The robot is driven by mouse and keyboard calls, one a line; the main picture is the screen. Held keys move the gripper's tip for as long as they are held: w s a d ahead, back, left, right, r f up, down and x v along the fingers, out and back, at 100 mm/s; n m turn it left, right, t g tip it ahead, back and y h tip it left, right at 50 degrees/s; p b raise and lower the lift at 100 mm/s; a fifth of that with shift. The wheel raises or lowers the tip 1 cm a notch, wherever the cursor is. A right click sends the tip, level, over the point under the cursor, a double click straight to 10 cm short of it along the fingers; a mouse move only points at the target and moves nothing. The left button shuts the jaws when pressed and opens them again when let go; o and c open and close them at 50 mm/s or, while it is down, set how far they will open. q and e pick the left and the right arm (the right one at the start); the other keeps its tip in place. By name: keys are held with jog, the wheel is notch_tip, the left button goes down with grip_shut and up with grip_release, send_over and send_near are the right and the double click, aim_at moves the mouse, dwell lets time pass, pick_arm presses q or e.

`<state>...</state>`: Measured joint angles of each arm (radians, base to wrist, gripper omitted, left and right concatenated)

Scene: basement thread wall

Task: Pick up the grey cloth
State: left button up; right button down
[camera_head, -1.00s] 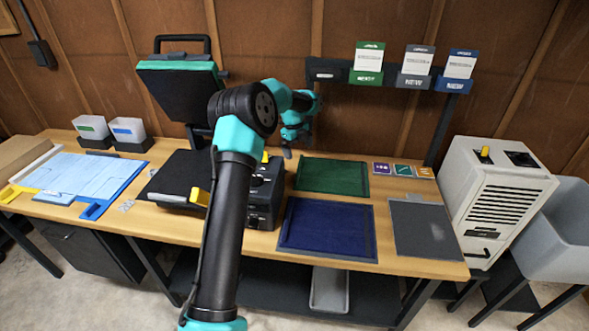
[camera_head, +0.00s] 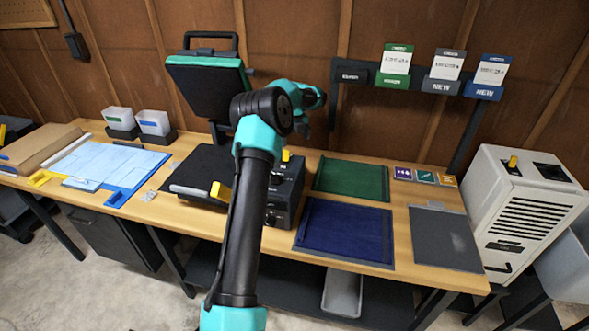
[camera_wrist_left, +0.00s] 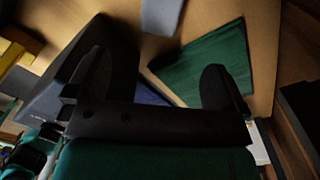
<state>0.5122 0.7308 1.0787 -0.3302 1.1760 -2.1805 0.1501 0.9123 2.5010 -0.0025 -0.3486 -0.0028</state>
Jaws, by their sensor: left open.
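The grey cloth (camera_head: 445,238) lies flat on the right part of the wooden bench, right of the blue cloth. In the left wrist view a grey piece, apparently this cloth (camera_wrist_left: 160,15), shows at the top edge, partly cut off. My left gripper (camera_wrist_left: 155,88) is open and empty in the wrist view, its two dark fingers wide apart above the bench. In the head view my own arm largely hides it, and it is well left of and behind the grey cloth. My right gripper is not in view.
A blue cloth (camera_head: 345,230) and a green cloth (camera_head: 350,178) lie beside the grey one. A black press (camera_head: 205,85) stands left of them. Small cards (camera_head: 425,177) lie behind the grey cloth. A white slotted unit (camera_head: 525,210) stands at the right.

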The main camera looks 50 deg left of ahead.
pick_arm(q)
notch_tip(320, 180, down, 9)
dwell(0.3)
jog(key=shift+w+a+f, duration=0.1)
jog(key=shift+a+f, duration=0.05)
jog(key=shift+f, duration=1.2)
jog(key=shift+w+a+f, duration=0.1)
jog(key=shift+f, duration=1.2)
jog(key=c, duration=1.1)
jog(key=shift+r, duration=0.15)
notch_tip(320, 180, up, 10)
jog(key=shift+f, duration=0.1)
